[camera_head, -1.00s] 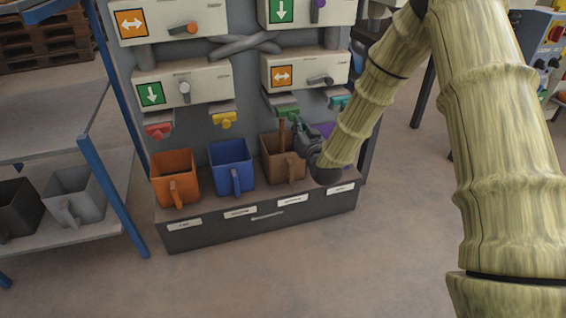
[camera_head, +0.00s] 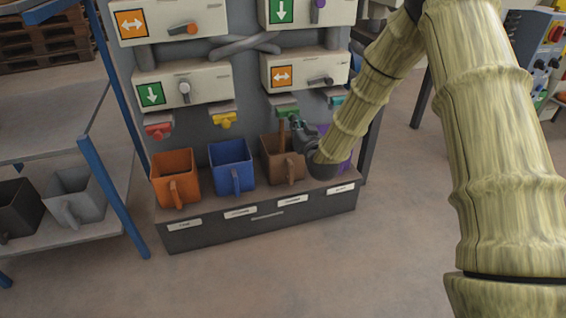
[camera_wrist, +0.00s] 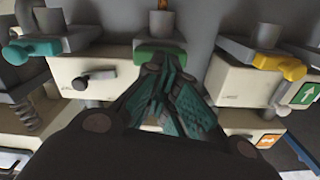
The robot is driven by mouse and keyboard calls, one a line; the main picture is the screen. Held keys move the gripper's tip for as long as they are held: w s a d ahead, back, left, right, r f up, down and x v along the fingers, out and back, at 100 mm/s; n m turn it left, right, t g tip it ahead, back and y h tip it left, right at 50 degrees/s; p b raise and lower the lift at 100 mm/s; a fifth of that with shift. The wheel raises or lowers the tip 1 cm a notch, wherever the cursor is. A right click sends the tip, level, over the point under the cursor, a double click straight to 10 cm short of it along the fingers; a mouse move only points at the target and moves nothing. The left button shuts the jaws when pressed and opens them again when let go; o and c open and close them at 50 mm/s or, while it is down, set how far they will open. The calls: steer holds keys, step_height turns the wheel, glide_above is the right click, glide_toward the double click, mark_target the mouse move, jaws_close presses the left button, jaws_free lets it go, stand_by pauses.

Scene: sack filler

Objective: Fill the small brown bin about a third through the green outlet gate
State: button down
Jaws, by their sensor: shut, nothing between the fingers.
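The small brown bin (camera_head: 270,160) stands upright on the dark plinth, under the green outlet gate (camera_head: 287,111). A thin brown stream (camera_head: 282,132) hangs between the gate and the bin; its top also shows in the wrist view (camera_wrist: 163,4). The fill level inside the bin cannot be made out. My gripper (camera_head: 296,124) is shut and empty, just right of the stream and above the bin. In the wrist view, my fingertips (camera_wrist: 166,66) are at the green gate handle (camera_wrist: 150,53); whether they touch it is unclear.
An orange bin (camera_head: 173,170) and a blue bin (camera_head: 230,155) stand to the left, a purple bin (camera_head: 345,150) partly behind my arm. Red (camera_head: 158,131), yellow (camera_head: 224,119) and teal (camera_head: 337,100) gates flank the green one. The floor in front is clear.

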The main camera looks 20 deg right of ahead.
steer(key=s+p, duration=0.2)
steer(key=s, duration=0.4)
stand_by(1.0)
steer(key=shift+d, duration=0.1)
steer(key=s+a+f+n+g, duration=0.15)
steer(key=s+f+g, duration=0.25)
steer(key=s+f, duration=0.75)
steer(key=s+a+f+g, duration=0.3)
steer(key=s+f+g, duration=0.2)
steer(key=s+f, duration=0.65)
steer(key=s+f+g, duration=0.3)
steer(key=s+f, duration=0.1)
steer(key=s, duration=0.6)
steer(key=s+f+g, duration=0.3)
steer(key=s+f, duration=0.2)
steer(key=s, duration=0.4)
steer(key=s+f+g, duration=0.3)
steer(key=s+f, duration=0.1)
steer(key=s, duration=0.6)
step_height(320, 180, up, 37)
steer(key=p, duration=3.6)
steer(key=shift+w+a+f+h+p, duration=0.2)
steer(key=shift+w+h+p, duration=0.1)
steer(key=shift+w+p, duration=0.1)
